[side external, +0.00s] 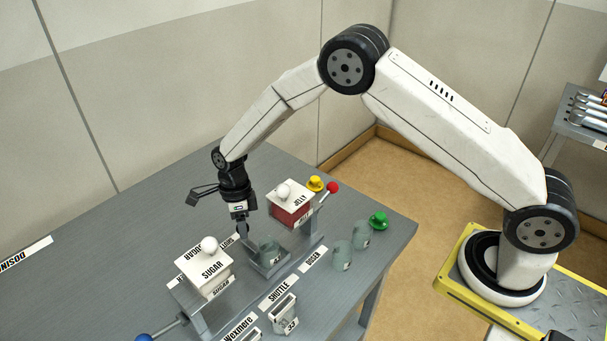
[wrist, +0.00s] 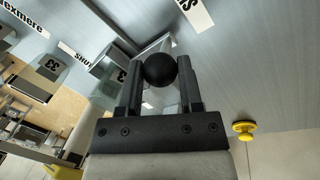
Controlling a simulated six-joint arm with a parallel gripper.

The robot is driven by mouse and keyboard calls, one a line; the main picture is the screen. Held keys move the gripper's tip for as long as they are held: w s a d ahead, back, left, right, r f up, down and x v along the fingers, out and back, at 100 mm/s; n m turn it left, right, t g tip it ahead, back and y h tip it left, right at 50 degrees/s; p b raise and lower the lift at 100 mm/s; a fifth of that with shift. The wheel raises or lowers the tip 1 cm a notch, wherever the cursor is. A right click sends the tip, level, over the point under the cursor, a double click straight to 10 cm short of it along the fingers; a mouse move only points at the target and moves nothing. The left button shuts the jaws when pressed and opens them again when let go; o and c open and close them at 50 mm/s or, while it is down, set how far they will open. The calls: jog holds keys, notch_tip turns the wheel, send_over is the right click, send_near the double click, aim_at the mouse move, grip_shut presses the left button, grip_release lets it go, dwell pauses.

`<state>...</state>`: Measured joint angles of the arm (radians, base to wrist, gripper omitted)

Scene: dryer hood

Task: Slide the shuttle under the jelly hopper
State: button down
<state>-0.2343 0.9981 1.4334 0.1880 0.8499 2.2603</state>
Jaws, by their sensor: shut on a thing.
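The jelly hopper (side external: 290,210), a red box with a white lid and knob, stands right of my gripper (side external: 240,224) in the side view. The shuttle (side external: 270,267) is a grey carrier between the sugar hopper (side external: 203,273) and the jelly hopper, with a greenish clear cup (side external: 269,249) on it. In the side view my gripper is low at the shuttle's back edge. In the wrist view my gripper (wrist: 160,72) is shut on a black ball knob (wrist: 159,70), apparently the shuttle's; the part below the knob is mostly hidden.
Labelled metal holders (side external: 284,314) stand at the front. A red ball lever (side external: 333,188), a yellow knob (side external: 315,184) and a green knob (side external: 379,221) are at the right. The table behind my gripper is clear.

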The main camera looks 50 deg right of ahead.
dwell(0.8)
jog(key=d, duration=0.7)
jog(key=shift+d+r, duration=0.1)
jog(key=shift+d, duration=0.05)
jog(key=shift+c, duration=1.3)
grip_release()
notch_tip(320, 180, up, 8)
jog(key=w, duration=0.1)
jog(key=shift+w+d+f, duration=0.15)
jog(key=shift+d+f, duration=0.05)
jog(key=shift+d, duration=0.2)
jog(key=shift+r, duration=0.1)
